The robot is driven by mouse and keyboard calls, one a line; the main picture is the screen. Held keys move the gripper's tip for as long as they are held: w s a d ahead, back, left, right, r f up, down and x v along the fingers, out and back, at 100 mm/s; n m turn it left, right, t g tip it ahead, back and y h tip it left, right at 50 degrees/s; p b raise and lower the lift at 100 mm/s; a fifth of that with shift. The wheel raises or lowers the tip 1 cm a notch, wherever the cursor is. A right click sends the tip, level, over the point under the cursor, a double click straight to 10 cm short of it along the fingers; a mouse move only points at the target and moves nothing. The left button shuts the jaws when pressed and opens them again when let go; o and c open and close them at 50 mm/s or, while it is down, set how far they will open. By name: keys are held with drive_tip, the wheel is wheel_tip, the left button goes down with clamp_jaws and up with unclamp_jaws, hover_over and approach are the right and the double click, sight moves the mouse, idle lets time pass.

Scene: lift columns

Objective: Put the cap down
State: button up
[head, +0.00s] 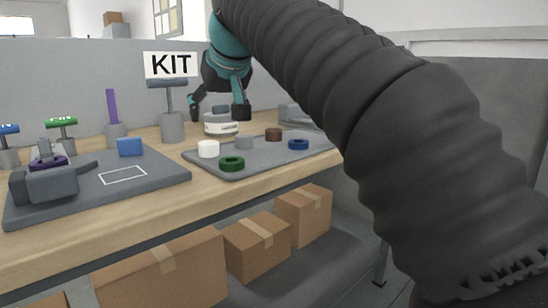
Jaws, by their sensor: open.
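My gripper (218,110) is open, with its fingers spread and pointing down over the back left edge of the grey tray (262,160). A white round piece with a dark label (222,129) sits just below and between the fingertips; I cannot tell if any finger touches it. On the tray are a white cylinder (208,149), a green ring (232,163), a grey piece (244,142), a brown piece (273,134) and a blue ring (298,144). I cannot tell for sure which of these is the cap.
A grey board (160,190) with a clamp-like fixture (45,180), a blue block (130,147) and a white outlined rectangle is at left. Upright tools and a KIT sign (171,65) stand behind. Cardboard boxes (257,245) lie under the wooden table (100,222).

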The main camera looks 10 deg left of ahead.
drive_tip(key=shift+m+h, duration=0.6)
drive_tip(key=shift+m, duration=0.1)
drive_tip(key=d+f, duration=0.1)
drive_tip(key=d, duration=0.2)
drive_tip(key=s+d+f, duration=0.1)
drive_tip(key=d, duration=0.2)
drive_tip(key=d+f, duration=0.2)
drive_tip(key=d, duration=0.1)
drive_tip(key=shift+s+d+f, duration=0.1)
drive_tip(key=shift+s+d, duration=0.05)
drive_tip(key=shift+s, duration=0.1)
drive_tip(key=s+d+f+m+h, duration=0.1)
drive_tip(key=s+d+f, duration=0.6)
drive_tip(key=f, duration=0.3)
drive_tip(key=s+d+f+m+g+h, duration=0.1)
drive_tip(key=s+d+f+m, duration=0.1)
drive_tip(key=s+d+f, duration=0.5)
drive_tip(key=s+d+f+m+h, duration=0.1)
drive_tip(key=s+d+f+m, duration=0.1)
drive_tip(key=s+d+f, duration=0.5)
drive_tip(key=d+f, duration=0.3)
drive_tip(key=f, duration=0.4)
drive_tip(key=shift+s+g+h, duration=0.25)
drive_tip(key=shift+g+h, duration=0.15)
drive_tip(key=shift+r, duration=0.15)
